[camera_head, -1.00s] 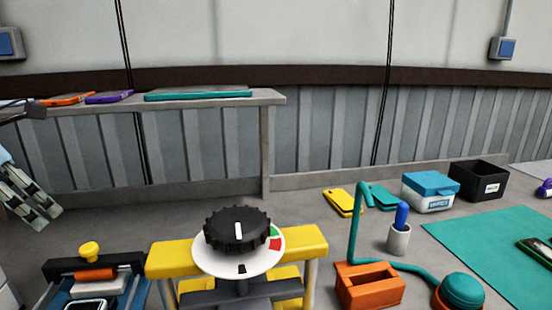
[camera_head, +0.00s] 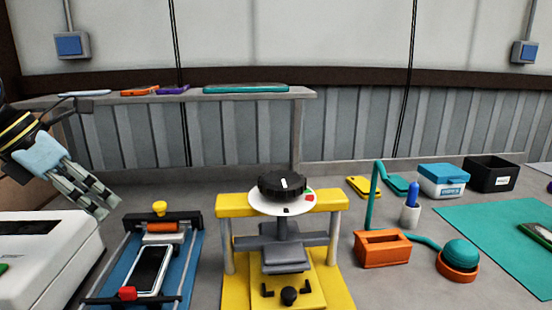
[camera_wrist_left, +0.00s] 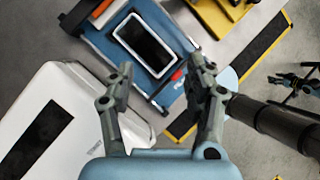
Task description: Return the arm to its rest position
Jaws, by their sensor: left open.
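My left gripper (camera_head: 88,196) is at the left of the head view, pointing down and to the right, above the bench. In the left wrist view its two fingers (camera_wrist_left: 162,82) are spread apart with nothing between them. Below and beyond them is a blue fixture (camera_wrist_left: 96,38) holding a phone (camera_wrist_left: 144,42) with a dark screen. The phone also shows in the head view (camera_head: 152,268), lying flat in the fixture (camera_head: 118,282), apart from the gripper. My right gripper is not in view.
A white machine (camera_head: 40,262) stands at the left front. A yellow press (camera_head: 232,262) with a black knob (camera_head: 282,186) stands at the centre. A shelf (camera_head: 306,110) runs behind. An orange holder (camera_head: 384,250), wipes box (camera_head: 440,182), black bin (camera_head: 488,174) and green mat (camera_head: 492,236) are right.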

